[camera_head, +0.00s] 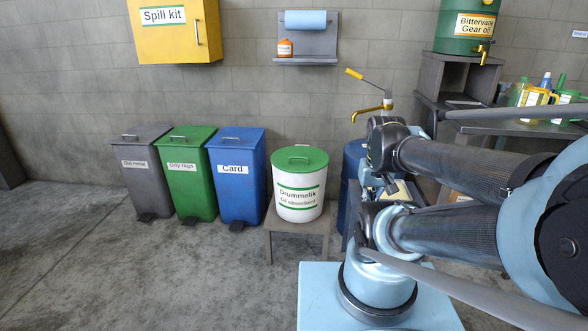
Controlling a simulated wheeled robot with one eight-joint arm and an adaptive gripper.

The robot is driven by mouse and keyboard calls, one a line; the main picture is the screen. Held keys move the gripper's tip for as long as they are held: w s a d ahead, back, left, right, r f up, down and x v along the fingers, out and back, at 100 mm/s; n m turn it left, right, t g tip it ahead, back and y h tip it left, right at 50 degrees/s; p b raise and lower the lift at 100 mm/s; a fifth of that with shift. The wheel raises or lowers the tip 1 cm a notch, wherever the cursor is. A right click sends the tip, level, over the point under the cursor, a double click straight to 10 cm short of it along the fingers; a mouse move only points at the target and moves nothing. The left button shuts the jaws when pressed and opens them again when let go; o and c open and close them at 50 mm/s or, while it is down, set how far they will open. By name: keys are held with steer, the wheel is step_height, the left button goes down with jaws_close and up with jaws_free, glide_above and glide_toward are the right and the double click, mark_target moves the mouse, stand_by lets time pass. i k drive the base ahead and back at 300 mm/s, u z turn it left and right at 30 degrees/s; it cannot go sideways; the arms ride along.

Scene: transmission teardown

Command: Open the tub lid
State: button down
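The tub (298,202) is white with green bands and reads "Drummelik Oil absorbent". Its round green lid (300,160) sits on top, closed, with a raised handle in the middle. The tub stands upright on a low grey stand (283,229) by the back wall. My arm comes in from the right, with its dark links to the right of the tub and apart from it. My gripper cannot be made out in this view.
Grey, green and blue bins (236,177) stand left of the tub. A dark blue drum (353,163) with a pump is close on its right, partly behind my arm. A cluttered bench (520,127) is at right. Bare floor (190,275) lies in front.

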mark_target(300, 154)
steer(key=k, duration=0.95)
steer(key=z, duration=0.7)
steer(key=i, duration=1.95)
steer(key=u, duration=0.75)
